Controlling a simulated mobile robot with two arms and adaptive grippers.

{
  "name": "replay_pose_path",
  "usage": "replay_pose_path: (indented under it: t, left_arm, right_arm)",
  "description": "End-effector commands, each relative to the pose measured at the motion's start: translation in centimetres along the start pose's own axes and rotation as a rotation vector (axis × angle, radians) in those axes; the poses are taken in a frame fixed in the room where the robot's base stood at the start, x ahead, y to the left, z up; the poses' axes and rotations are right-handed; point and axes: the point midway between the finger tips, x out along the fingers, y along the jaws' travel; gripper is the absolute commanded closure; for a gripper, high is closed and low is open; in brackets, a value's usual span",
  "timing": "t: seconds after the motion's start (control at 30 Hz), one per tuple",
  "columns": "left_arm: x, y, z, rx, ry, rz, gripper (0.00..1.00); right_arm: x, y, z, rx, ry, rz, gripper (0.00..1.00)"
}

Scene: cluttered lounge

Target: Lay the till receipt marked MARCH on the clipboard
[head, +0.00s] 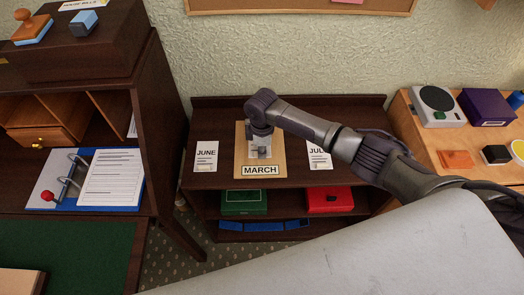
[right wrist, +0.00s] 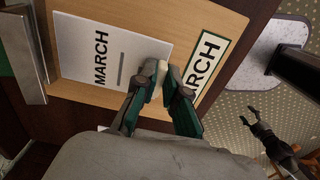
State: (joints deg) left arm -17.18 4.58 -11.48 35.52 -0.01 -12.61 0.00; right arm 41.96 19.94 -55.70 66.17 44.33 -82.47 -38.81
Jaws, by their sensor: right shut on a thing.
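The clipboard (head: 240,160) lies on top of the dark low shelf unit, with a MARCH label (head: 260,170) at its near end. Its wooden board (right wrist: 225,22) and metal clip (right wrist: 22,55) show in the right wrist view. The white MARCH receipt (right wrist: 108,55) is over the board, between clip and label; I cannot tell whether it lies flat or slightly above. My right gripper (right wrist: 160,78) is shut on a pale part at the receipt's edge. In the head view this gripper (head: 262,152) partly hides the receipt. My left gripper (right wrist: 247,116) appears open and empty, far off over the floor.
The JUNE receipt (head: 206,156) lies left of the clipboard, the JULY receipt (head: 319,157) right, partly covered by my arm. A green box (head: 244,202) and red box (head: 330,200) sit on the shelf below. A desk stands left; a side table (head: 436,142) with several items stands right.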

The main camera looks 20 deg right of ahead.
Motion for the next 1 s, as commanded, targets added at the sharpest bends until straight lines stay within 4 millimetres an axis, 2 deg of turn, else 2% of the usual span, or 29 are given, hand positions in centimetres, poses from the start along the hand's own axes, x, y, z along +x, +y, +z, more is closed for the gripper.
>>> replay_pose_path:
  t: [0.5, 0.53, 0.7, 1.0]
  left_arm:
    - [0.12, 0.02, 0.0, 0.0, 0.0, 0.0, 0.35]
    - [0.11, 0.02, -0.01, 0.0, 0.0, 0.0, 0.35]
    - [0.09, 0.02, -0.01, 0.0, 0.0, 0.0, 0.35]
    - [0.09, -0.1, 0.11, -0.001, -0.001, -0.001, 0.35]
  right_arm:
    - [0.44, -0.03, -0.02, 0.0, 0.0, 0.0, 1.0]
    - [0.45, -0.02, -0.02, 0.0, 0.0, 0.0, 0.88]
    - [0.41, -0.01, -0.01, 0.0, 0.0, 0.0, 0.6]
    - [0.29, 0.0, -0.01, 0.0, 0.0, 0.001, 0.6]
